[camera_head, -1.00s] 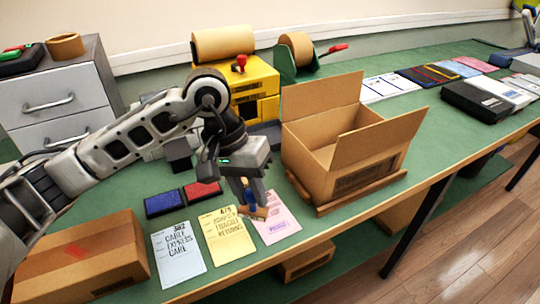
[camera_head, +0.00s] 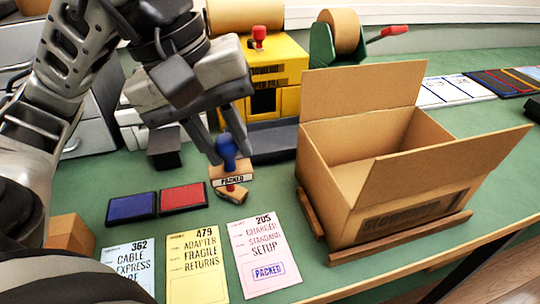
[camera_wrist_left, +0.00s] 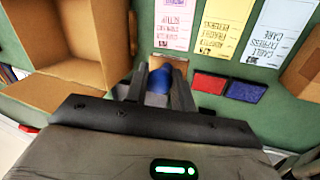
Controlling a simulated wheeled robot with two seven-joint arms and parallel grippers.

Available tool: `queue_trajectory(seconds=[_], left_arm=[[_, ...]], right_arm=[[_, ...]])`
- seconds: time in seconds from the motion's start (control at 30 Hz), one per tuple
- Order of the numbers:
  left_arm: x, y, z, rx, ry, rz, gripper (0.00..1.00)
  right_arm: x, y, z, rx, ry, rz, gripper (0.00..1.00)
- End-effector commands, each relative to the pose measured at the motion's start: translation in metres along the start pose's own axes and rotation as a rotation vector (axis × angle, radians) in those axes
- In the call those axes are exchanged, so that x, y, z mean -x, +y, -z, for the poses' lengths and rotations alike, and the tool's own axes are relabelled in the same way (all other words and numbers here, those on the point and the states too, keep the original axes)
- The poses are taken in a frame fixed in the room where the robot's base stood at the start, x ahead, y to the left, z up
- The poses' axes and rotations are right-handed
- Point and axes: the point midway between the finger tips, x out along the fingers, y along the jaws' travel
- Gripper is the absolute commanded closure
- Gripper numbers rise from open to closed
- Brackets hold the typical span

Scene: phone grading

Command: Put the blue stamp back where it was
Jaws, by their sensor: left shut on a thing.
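The blue stamp (camera_head: 228,150) has a blue handle and a wooden block marked PACKED. My left gripper (camera_head: 222,138) is shut on its handle and holds it roughly upright behind the pink card (camera_head: 242,232). In the left wrist view the blue handle (camera_wrist_left: 160,79) shows between my fingers (camera_wrist_left: 155,88). A small wooden piece with a red mark (camera_head: 232,193) shows just below the stamp; I cannot tell whether they touch. The pink card bears a blue PACKED print. A blue ink pad (camera_head: 131,208) and a red ink pad (camera_head: 183,197) lie to the left.
An open cardboard box (camera_head: 400,205) stands at the right. A yellow machine (camera_head: 285,72) with a red-handled stamp (camera_head: 259,37) on top stands behind.

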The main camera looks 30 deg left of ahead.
Motion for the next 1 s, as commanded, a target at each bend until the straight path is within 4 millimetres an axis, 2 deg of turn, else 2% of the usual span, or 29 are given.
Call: queue_trajectory(seconds=[0.03,0.3,0.4,0.6,0.87,1.0], left_arm=[[0.004,0.005,0.005,0.006,-0.01,0.008,0.9],[-0.007,0.012,0.02,0.002,-0.006,0.007,0.9],[-0.028,0.022,0.039,0.002,-0.006,-0.001,0.9],[-0.068,0.026,0.063,0.0,-0.005,0.0,0.9],[-0.089,0.03,0.076,-0.002,-0.003,-0.002,0.9],[-0.109,0.025,0.079,-0.001,-0.007,0.003,0.9]], right_arm=[[0.007,-0.001,0.011,0.003,-0.008,-0.004,0.64],[0.021,0.003,0.024,0.072,-0.067,-0.036,0.64],[0.017,0.005,0.018,0.079,-0.071,-0.039,0.64],[0.017,0.005,0.017,0.081,-0.073,-0.04,0.64],[0.018,0.005,0.017,0.083,-0.076,-0.041,0.64],[0.02,0.005,0.02,0.087,-0.079,-0.043,0.64]])
